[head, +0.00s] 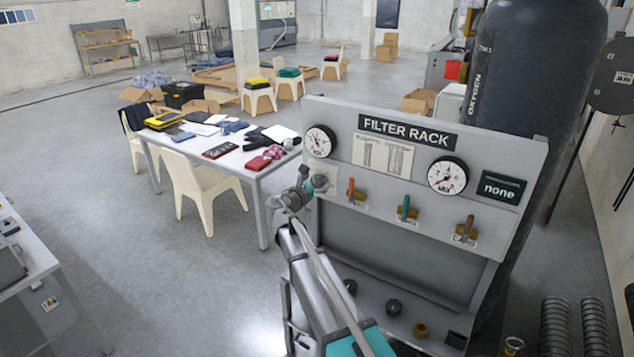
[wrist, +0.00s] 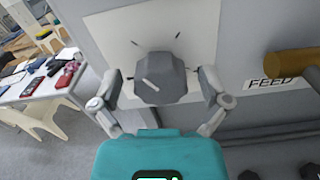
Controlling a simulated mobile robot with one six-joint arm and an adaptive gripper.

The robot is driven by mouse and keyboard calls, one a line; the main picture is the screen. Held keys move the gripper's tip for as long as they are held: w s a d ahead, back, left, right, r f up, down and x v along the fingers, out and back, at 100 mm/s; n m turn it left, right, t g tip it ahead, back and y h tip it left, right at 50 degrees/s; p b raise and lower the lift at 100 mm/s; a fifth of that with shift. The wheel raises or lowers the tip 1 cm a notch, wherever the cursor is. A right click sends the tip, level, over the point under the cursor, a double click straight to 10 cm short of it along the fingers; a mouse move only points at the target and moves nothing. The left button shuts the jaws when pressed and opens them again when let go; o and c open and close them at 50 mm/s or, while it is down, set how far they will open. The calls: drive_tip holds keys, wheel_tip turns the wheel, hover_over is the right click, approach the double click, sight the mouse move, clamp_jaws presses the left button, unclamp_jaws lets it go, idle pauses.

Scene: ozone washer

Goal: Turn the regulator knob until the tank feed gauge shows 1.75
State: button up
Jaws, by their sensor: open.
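The grey faceted regulator knob (wrist: 160,78) with a white pointer mark sits on a pale plate with dark tick marks in the wrist view. My gripper (wrist: 160,88) is open, one finger on each side of the knob. I cannot tell whether the fingers touch it. In the head view my gripper (head: 308,190) is at the panel's left side and partly covers the knob (head: 321,183). A round white gauge (head: 320,141) is above the knob, and a second gauge (head: 447,175) is at the right. Their names and exact readings are too small to tell.
The grey FILTER RACK panel (head: 440,265) has orange (head: 351,187), teal (head: 404,206) and brown (head: 467,224) levers to the right of the knob. A display (head: 499,187) reads "none". A dark oxygen cylinder (head: 530,100) stands behind. A cluttered table (head: 225,165) is at the left.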

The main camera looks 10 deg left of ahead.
drive_tip(key=c, duration=1.1)
drive_tip(key=shift+c, duration=0.2)
drive_tip(key=shift+m, duration=0.3)
drive_tip(key=shift+m, duration=0.7)
drive_tip(key=o, duration=1.1)
drive_tip(key=shift+o, duration=0.2)
